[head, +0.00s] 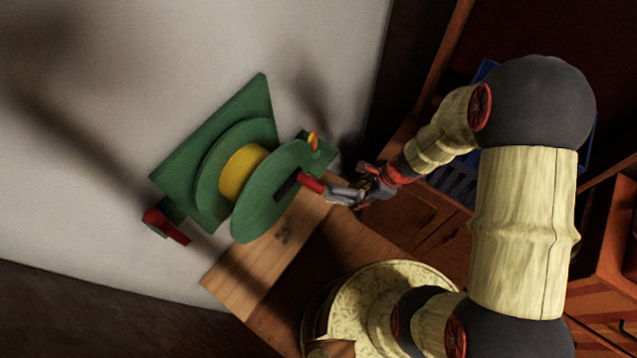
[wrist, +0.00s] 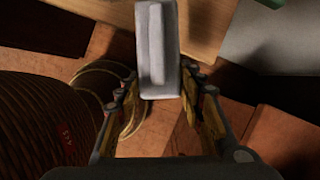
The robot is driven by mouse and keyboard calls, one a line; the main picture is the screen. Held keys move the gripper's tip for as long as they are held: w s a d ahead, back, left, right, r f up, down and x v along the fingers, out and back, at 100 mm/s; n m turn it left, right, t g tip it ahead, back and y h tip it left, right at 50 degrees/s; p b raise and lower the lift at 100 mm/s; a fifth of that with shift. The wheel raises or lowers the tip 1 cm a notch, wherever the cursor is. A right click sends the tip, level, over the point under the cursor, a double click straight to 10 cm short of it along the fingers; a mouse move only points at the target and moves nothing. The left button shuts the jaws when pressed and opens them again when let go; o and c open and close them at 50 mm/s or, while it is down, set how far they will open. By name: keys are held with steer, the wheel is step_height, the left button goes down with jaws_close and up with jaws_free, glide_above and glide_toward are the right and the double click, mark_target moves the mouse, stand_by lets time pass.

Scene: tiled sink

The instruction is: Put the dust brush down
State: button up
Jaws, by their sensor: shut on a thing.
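The dust brush (wrist: 157,50) shows in the wrist view as a pale grey, block-like piece between my fingertips, pointing away from the palm. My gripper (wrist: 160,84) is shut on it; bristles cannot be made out. In the head view my gripper (head: 352,196) is small, beside the right edge of a light wooden board (head: 262,262). A grey piece there is hard to tell apart from the fingers. The brush appears above the board's edge; whether it touches anything I cannot tell.
A green reel (head: 268,197) with a yellow core and red handles stands against the pale wall, close left of my gripper. The board's lower part is bare. Wooden cabinets (head: 405,222) and a blue rack (head: 458,184) lie to the right.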

steer(key=shift+f, duration=0.1)
steer(key=w+a+f+b, duration=0.1)
steer(key=w+a+f, duration=0.1)
steer(key=w+f, duration=0.1)
steer(key=w+a+f+b, duration=0.1)
steer(key=w+a+f, duration=0.1)
steer(key=w+f, duration=0.1)
steer(key=w+a+f+b, duration=0.1)
steer(key=w+a+f, duration=0.2)
steer(key=w, duration=0.1)
steer(key=shift+w+b, duration=0.3)
steer(key=shift+b, duration=0.1)
steer(key=shift+w+a+f, duration=0.2)
steer(key=shift+w+f, duration=0.1)
steer(key=shift+f, duration=0.1)
steer(key=shift+w+f+b, duration=0.1)
steer(key=shift+f+b, duration=0.85)
steer(key=shift+f, duration=0.6)
steer(key=shift+f, duration=0.15)
steer(key=o, duration=1.3)
steer(key=shift+o, duration=0.2)
